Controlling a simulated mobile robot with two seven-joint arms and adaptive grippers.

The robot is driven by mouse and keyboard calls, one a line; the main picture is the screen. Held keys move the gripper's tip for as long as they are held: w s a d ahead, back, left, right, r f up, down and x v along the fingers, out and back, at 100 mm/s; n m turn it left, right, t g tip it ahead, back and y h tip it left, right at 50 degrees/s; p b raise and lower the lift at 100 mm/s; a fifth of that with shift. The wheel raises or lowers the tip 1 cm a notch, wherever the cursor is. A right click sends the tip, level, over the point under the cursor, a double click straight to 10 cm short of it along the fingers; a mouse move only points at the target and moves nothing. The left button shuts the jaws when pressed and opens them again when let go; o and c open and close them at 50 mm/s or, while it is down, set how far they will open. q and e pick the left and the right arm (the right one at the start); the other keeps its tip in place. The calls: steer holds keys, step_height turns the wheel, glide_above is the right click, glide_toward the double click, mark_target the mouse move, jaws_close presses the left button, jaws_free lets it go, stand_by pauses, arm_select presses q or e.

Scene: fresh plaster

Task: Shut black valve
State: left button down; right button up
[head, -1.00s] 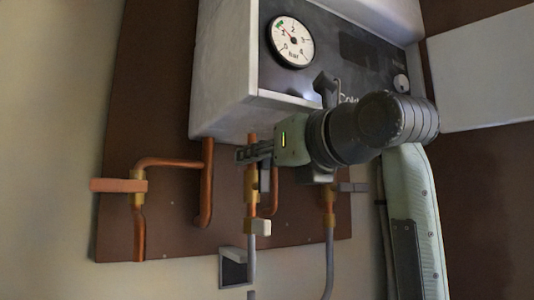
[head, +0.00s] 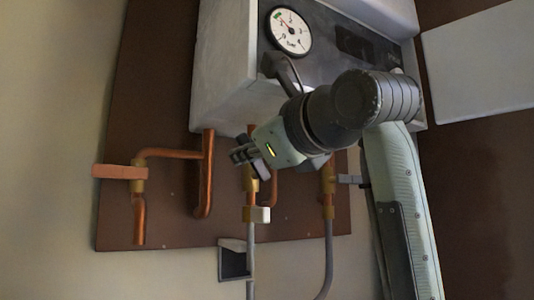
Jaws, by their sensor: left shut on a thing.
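My left gripper (head: 240,155) is at the middle copper pipe, just under the boiler's lower edge, with its body tilted. Its fingers are shut at the upper brass fitting (head: 250,185), on what appears to be the black valve's dark lever (head: 262,169). The lever shows slanted beside the fitting. The fingers and gripper body hide most of the lever, so its exact angle and the grip on it are hard to see. My right gripper is not in view.
An orange lever (head: 120,172) is at left, a white lever (head: 262,214) lower on the middle pipe, and a dark grey lever (head: 348,179) on the right pipe. The boiler (head: 225,90) with a round gauge (head: 290,31) hangs above.

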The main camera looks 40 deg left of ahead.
arm_select(q)
steer(key=shift+s+f+n, duration=0.1)
steer(key=shift+f+n, duration=0.1)
steer(key=shift+n, duration=0.1)
steer(key=n+b, duration=0.1)
steer(key=n, duration=0.1)
steer(key=s+f+n+b, duration=0.1)
steer(key=n, duration=0.2)
steer(key=f+n+b, duration=0.1)
steer(key=n, duration=0.2)
steer(key=shift+s+a+f+b, duration=0.2)
steer(key=shift+s+a+b, duration=0.05)
steer(key=shift+a+b, duration=0.15)
